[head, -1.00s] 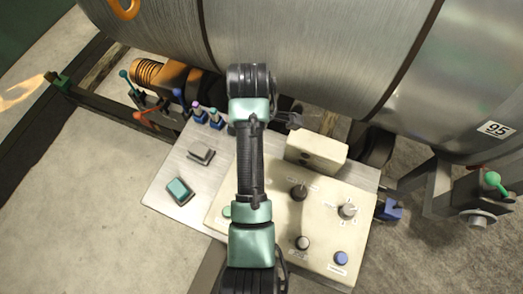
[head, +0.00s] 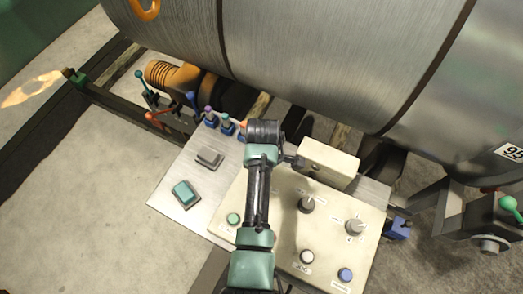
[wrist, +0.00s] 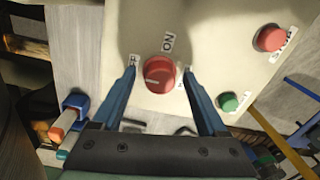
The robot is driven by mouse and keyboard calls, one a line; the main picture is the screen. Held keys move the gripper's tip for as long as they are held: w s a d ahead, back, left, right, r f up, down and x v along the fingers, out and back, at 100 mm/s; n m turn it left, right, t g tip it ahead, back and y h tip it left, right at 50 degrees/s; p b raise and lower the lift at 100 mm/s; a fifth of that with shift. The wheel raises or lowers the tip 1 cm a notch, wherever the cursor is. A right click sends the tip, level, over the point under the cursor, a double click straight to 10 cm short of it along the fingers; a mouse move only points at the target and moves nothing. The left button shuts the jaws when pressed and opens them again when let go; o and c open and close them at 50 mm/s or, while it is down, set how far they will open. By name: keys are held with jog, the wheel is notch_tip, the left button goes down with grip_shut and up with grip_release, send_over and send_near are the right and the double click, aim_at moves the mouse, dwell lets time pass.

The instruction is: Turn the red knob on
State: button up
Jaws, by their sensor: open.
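The red knob (wrist: 158,74) is on a cream panel (wrist: 205,45) in the wrist view. A white mark on its face points left, towards a label partly hidden by my left finger. An ON label (wrist: 168,42) stands above the knob. My gripper (wrist: 159,71) is open, one finger on each side of the knob, with visible gaps in the picture. I cannot tell how far the fingertips are from the panel. In the head view the red knob is not visible, and my arm covers part of the console.
In the wrist view a red button (wrist: 270,38) and green button (wrist: 229,102) lie right. A large metal cylinder (head: 300,60) stands behind.

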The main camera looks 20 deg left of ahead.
grip_shut()
dwell(0.3)
jog(key=shift+m, duration=0.3)
jog(key=m+p, duration=0.1)
jog(key=m, duration=0.2)
jog(key=shift+r+p, duration=0.15)
jog(key=shift+p, duration=0.25)
jog(key=m+p, duration=0.1)
jog(key=m, duration=0.4)
jog(key=m+p, duration=0.1)
jog(key=m, duration=0.3)
jog(key=shift+m+p, duration=0.3)
jog(key=m+p, duration=0.1)
jog(key=m, duration=0.3)
jog(key=shift+m, duration=0.3)
